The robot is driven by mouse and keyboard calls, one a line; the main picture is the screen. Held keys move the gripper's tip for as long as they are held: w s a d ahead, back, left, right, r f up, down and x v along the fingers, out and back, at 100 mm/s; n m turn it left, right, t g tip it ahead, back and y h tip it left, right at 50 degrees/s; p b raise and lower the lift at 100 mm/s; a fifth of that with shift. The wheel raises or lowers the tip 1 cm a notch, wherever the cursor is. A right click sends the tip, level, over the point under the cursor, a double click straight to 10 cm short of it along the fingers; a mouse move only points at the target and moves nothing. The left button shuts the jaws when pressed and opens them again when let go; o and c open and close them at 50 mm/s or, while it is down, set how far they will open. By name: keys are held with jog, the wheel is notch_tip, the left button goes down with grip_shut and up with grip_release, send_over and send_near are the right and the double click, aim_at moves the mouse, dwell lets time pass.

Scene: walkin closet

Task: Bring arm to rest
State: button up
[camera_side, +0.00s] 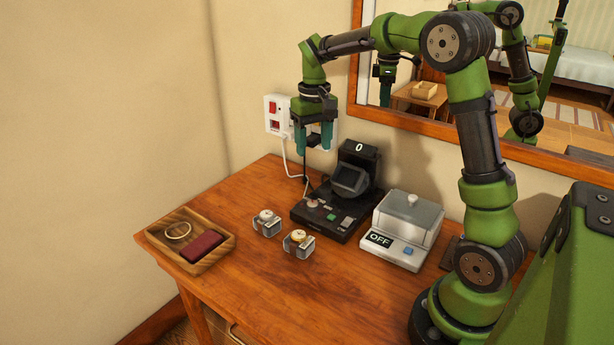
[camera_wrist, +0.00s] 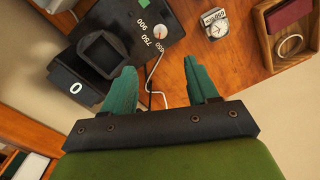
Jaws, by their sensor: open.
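My gripper (camera_side: 313,140) points down with its two teal fingers apart and nothing between them. It is in the air above the back of the wooden table (camera_side: 265,295), near the wall, a little left of the black device (camera_side: 335,215) with a "0" display. In the wrist view my gripper (camera_wrist: 163,90) is open, with bare table and a white cable beyond the fingers. The rest of my green and black arm bends up and over to the right of the table.
A wooden tray (camera_side: 150,238) holds a ring-shaped band and a dark red item. Two small watch-like items (camera_side: 266,222) (camera_side: 298,243) stand in front of the device. A grey box reading "OFF" (camera_side: 400,232) is at right. A wall socket (camera_side: 277,116) and mirror (camera_side: 400,118) are behind.

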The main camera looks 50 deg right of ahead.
jog(key=shift+r, duration=0.35)
